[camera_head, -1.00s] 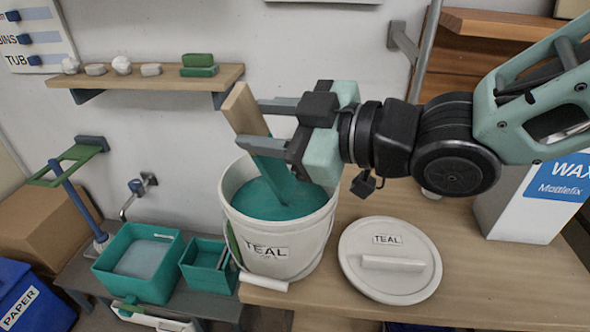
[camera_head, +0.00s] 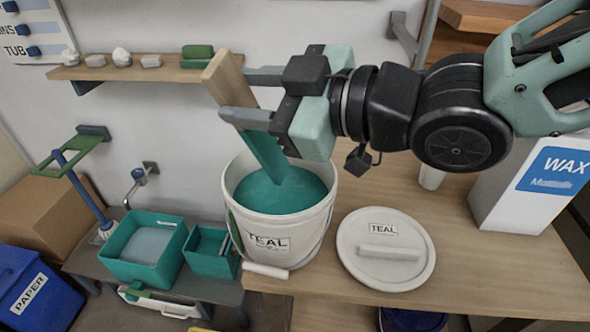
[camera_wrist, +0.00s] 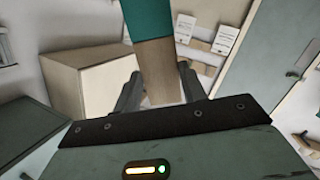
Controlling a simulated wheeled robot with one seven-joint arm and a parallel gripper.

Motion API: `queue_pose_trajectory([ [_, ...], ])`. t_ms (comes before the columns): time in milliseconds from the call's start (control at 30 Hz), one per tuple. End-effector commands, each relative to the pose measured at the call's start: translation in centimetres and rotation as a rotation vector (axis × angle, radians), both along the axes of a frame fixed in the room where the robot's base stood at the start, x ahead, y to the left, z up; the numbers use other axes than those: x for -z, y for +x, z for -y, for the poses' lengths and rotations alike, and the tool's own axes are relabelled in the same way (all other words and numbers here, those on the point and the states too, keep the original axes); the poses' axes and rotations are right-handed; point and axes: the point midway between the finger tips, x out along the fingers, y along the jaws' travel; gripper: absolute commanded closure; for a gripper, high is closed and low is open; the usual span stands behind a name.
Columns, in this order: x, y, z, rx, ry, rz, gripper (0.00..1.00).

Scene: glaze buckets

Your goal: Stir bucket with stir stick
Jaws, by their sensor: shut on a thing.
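The stir stick (camera_head: 226,78) is a flat wooden paddle, bare at the top and teal-coated on its lower part. My gripper (camera_head: 238,97) is shut on its bare upper part, above the bucket. The stick leans, its lower end to the right. That end meets the glaze surface in the picture; I cannot tell whether it is dipped in or just above. The white bucket (camera_head: 270,244), labelled TEAL, stands upright and open with teal glaze (camera_head: 285,195) inside. In the wrist view the stick (camera_wrist: 158,70) sits between both fingers, its teal part pointing away.
The white TEAL lid (camera_head: 387,268) lies flat on the wooden bench (camera_head: 470,240), right of the bucket. A white WAX container (camera_head: 500,195) stands farther right. Teal tubs (camera_head: 145,270) sit on a lower shelf at left. A wall shelf (camera_head: 150,70) with small items is behind.

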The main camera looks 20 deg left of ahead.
Motion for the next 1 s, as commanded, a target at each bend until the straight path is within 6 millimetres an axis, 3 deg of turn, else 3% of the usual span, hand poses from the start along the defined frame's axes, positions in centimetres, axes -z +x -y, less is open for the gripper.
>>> queue_pose_trajectory([
  [567, -0.4, 0.0, 0.0, 0.000, 0.001, 0.001, 1.00],
  [1000, -4.5, 0.0, 0.0, 0.000, 0.002, 0.002, 1.00],
])
